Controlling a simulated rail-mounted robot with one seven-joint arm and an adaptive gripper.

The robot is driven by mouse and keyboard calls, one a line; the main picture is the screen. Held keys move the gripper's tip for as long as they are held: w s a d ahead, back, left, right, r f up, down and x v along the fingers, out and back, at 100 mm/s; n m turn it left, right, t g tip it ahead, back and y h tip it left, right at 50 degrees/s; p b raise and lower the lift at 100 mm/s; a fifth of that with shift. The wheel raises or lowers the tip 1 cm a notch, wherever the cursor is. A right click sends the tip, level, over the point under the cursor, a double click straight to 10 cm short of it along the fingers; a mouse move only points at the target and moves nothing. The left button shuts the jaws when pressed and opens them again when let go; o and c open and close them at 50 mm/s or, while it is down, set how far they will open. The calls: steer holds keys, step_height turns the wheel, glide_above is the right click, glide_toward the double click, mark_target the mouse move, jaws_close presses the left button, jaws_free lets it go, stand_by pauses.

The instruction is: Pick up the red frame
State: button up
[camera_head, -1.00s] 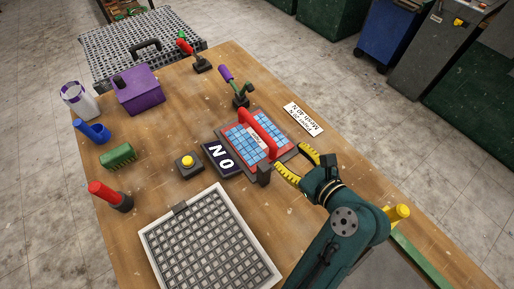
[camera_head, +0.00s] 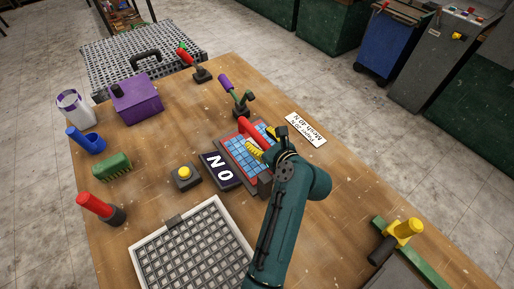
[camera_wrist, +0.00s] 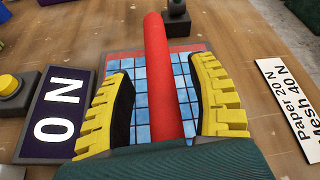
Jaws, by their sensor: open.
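The red frame (camera_head: 254,129) is a thick red bar standing over a sheet of blue mosaic tiles (camera_head: 236,155) with a red border, near the middle of the table. In the wrist view the red bar (camera_wrist: 157,75) runs upright through the picture, with blue tiles (camera_wrist: 183,85) on both sides. My gripper (camera_wrist: 165,95) is open, its yellow ridged fingers on either side of the bar with a gap on each side. In the head view my gripper (camera_head: 263,142) is over the sheet, and my arm hides part of it.
An ON sign (camera_head: 221,171) and a yellow button box (camera_head: 185,177) stand left of the sheet. A white label (camera_head: 306,129) lies to the right. A toggle clamp with a purple handle (camera_head: 236,97) stands behind. A white-rimmed grid tray (camera_head: 247,235) lies in front.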

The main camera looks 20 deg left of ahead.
jaws_close()
steer(key=shift+r, duration=0.1)
stand_by(0.3)
